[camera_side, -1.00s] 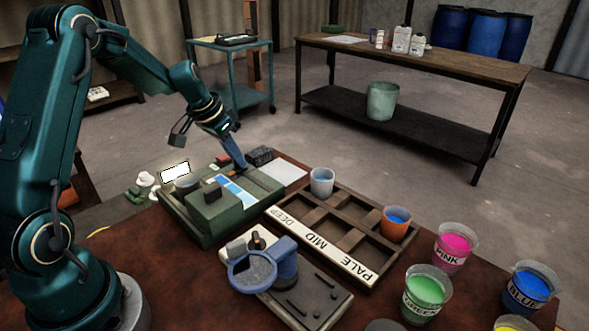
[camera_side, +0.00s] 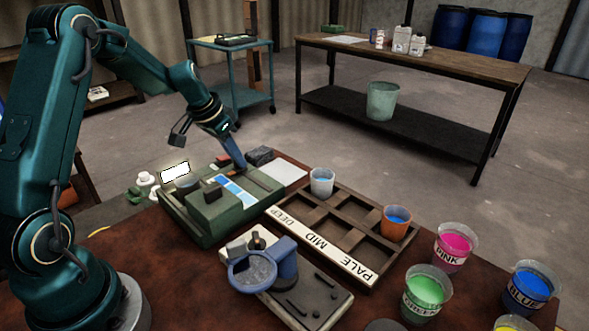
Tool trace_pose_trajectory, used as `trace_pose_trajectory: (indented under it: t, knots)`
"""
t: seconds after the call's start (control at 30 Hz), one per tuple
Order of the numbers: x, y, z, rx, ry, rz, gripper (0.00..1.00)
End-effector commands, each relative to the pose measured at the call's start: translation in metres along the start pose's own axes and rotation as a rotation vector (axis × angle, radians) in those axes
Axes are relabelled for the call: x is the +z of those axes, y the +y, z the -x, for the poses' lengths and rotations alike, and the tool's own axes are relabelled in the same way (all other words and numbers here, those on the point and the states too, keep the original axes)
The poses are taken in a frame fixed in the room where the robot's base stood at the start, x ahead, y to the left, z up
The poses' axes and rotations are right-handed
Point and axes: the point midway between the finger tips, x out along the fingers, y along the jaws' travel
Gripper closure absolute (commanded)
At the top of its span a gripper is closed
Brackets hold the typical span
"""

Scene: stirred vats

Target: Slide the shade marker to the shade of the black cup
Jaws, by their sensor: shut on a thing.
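The green shade device (camera_side: 215,222) stands on the table in the side view, with a strip of blue and pale shades (camera_side: 237,189) on its top. My gripper (camera_side: 241,166) points down at the far end of this strip, its fingers close together. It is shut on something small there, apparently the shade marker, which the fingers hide. I cannot make out a black cup for certain. A dark round shape (camera_side: 385,325) is cut off by the bottom edge.
A blue-ringed stand (camera_side: 286,263) is in front. Labelled paint cups stand at right. A dark block (camera_side: 260,156) lies just behind my gripper.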

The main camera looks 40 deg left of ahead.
Motion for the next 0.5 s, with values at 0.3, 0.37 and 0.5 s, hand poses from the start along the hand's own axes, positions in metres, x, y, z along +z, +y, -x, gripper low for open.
trace_pose_trajectory:
  t: [0.3, 0.37, 0.5]
  knots:
    - [0.0, -0.001, 0.001, -0.002, 0.001, 0.0, 1.0]
    - [0.0, -0.001, 0.001, -0.002, 0.001, 0.0, 1.0]
    - [-0.001, 0.011, 0.001, 0.0, 0.0, -0.002, 1.0]
